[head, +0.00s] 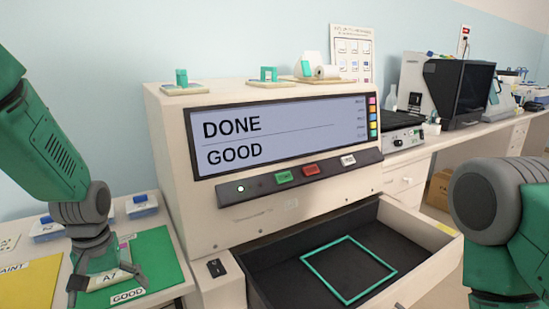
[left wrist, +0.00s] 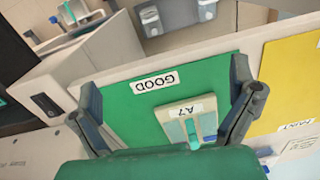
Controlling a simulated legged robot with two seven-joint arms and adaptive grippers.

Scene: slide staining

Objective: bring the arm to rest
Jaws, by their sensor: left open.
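My left gripper (head: 106,284) is open over the green mat (head: 160,251) labelled GOOD, at the lower left of the head view. A slide holder labelled A7 (head: 103,281) lies on the mat between the fingers, partly hidden by them. In the left wrist view the open gripper (left wrist: 168,92) has its fingers apart on either side, and the A7 holder (left wrist: 185,124) lies on the green mat (left wrist: 123,112) with gaps to both fingers. My right arm shows at the right edge of the head view, but its gripper is out of view.
The machine's screen (head: 270,130) reads DONE and GOOD. Its drawer (head: 425,262) is open, with an empty teal square outline (head: 345,240) inside. A yellow mat (head: 27,285) lies left of the green one. Blue-and-white boxes (head: 141,206) stand behind the mats, near my left gripper.

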